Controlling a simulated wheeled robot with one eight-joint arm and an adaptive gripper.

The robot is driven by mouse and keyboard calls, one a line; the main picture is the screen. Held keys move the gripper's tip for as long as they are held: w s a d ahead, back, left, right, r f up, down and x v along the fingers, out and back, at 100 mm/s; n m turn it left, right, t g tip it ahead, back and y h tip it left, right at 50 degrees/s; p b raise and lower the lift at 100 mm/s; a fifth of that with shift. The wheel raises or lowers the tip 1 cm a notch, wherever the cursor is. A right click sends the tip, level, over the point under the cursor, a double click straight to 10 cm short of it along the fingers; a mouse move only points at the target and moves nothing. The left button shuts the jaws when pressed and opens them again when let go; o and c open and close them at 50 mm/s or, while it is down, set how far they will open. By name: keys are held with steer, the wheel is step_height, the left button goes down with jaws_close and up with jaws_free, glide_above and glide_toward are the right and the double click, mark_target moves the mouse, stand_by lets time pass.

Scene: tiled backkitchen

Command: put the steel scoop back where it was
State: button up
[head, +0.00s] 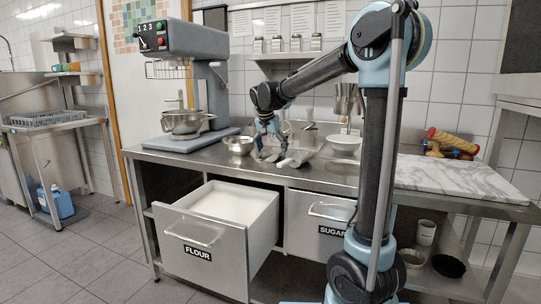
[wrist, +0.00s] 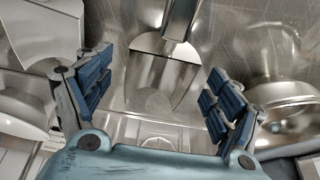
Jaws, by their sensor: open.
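The steel scoop (wrist: 158,78) lies on the steel counter (head: 200,160), between and beyond my fingers in the wrist view, with its handle running to the top edge. My gripper (head: 268,152) is low over the counter, just right of a steel bowl (head: 239,145). In the wrist view my gripper (wrist: 160,95) has its blue-padded fingers wide apart with nothing held between them. In the head view the scoop is hard to make out beneath the gripper.
The FLOUR drawer (head: 215,236) is pulled well out, showing white contents. The SUGAR drawer (head: 318,226) stands below the counter. A mixer (head: 190,45) stands at left; a white bowl (head: 345,144) and marble slab (head: 455,177) are at right.

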steer(key=v, duration=0.9)
steer(key=shift+s+r, duration=0.15)
steer(key=shift+r, duration=0.15)
